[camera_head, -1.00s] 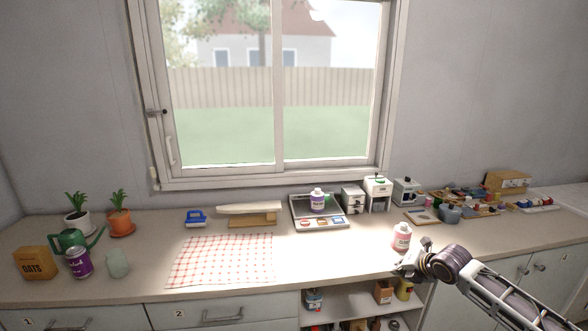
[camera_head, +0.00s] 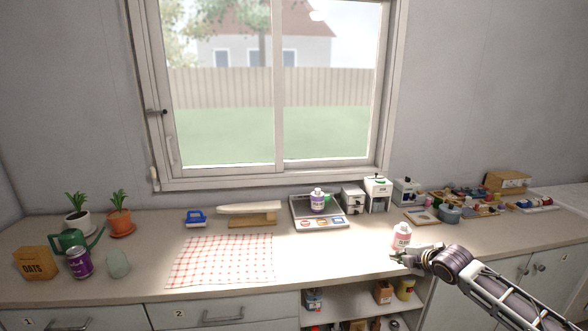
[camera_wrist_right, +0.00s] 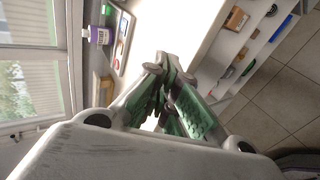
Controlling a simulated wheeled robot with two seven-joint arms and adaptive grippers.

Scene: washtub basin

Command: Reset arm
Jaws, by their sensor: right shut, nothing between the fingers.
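My right gripper (camera_head: 404,256) is at the front edge of the counter in the head view, beside and just in front of a pink-and-white bottle (camera_head: 402,237). In the right wrist view the green-padded fingers (camera_wrist_right: 172,92) are together with nothing between them. The bottle stands upright, its lower part partly behind the gripper. My left gripper is in neither view.
A purple bottle (camera_head: 318,200) stands on a grey tray (camera_head: 338,222) at the back. A checked cloth (camera_head: 222,260) lies on the counter (camera_head: 325,262). Plants, a watering can (camera_head: 70,241) and an oats box (camera_head: 36,263) are at left. Open shelves (camera_head: 345,295) lie below.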

